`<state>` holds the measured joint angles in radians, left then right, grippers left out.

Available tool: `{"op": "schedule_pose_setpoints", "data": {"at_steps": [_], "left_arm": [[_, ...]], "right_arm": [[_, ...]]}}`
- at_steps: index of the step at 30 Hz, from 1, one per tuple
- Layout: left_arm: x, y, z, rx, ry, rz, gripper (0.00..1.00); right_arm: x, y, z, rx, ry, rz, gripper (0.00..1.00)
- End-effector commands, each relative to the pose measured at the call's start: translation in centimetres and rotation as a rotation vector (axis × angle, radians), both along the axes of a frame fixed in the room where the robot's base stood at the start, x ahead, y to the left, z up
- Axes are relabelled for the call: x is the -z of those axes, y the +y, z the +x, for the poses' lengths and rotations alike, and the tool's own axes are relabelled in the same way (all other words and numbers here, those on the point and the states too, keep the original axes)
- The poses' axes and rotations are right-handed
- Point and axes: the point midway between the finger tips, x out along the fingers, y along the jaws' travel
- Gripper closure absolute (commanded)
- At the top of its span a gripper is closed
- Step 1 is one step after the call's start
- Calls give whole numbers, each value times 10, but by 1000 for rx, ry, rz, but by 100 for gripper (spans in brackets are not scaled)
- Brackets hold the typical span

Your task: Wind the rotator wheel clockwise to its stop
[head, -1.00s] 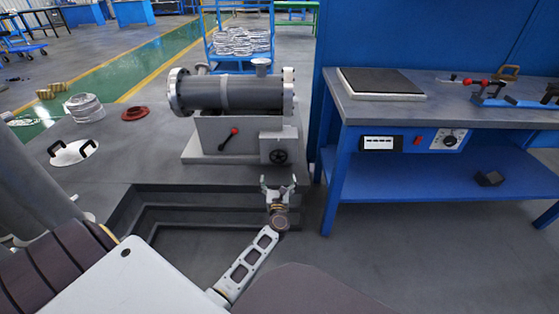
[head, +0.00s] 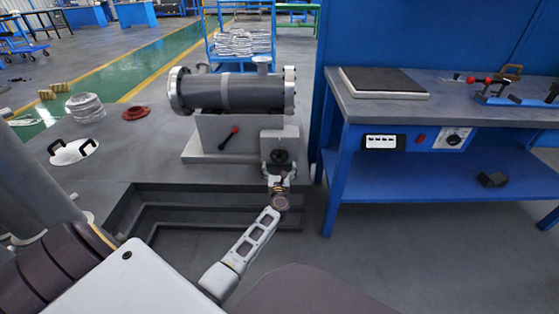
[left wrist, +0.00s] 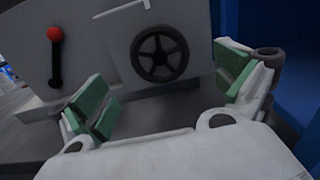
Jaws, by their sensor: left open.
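The rotator wheel (head: 280,157) is a small black spoked handwheel on the grey pedestal (head: 220,135) under the flanged cylinder shell (head: 235,92). In the left wrist view the wheel (left wrist: 160,54) shows its rim and spokes, ahead of my fingers. My left gripper (head: 279,172) is just in front of and below the wheel in the head view. In the left wrist view my left gripper (left wrist: 168,97) is open, its green-padded fingers spread to either side below the wheel, with nothing between them. Contact with the wheel does not show. My right gripper is out of view.
A red-knobbed lever (head: 228,138) sits on the pedestal left of the wheel; it also shows in the left wrist view (left wrist: 55,55). A blue workbench (head: 345,185) stands close on the right. A stepped recess (head: 160,215) lies in front of the pedestal.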

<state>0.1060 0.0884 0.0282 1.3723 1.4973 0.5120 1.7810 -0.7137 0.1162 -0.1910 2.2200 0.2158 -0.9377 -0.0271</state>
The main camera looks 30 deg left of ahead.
Motion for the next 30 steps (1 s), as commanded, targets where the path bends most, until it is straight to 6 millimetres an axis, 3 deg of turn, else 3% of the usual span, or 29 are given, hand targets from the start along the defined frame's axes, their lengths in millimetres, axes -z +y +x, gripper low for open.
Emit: {"op": "schedule_pose_setpoints", "data": {"at_steps": [18, 30], "left_arm": [[1, 28, 46, 1, 0, 1, 1], [0, 33, 53, 0, 1, 1, 1]], "right_arm": [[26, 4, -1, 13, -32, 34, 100], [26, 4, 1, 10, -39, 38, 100]]}}
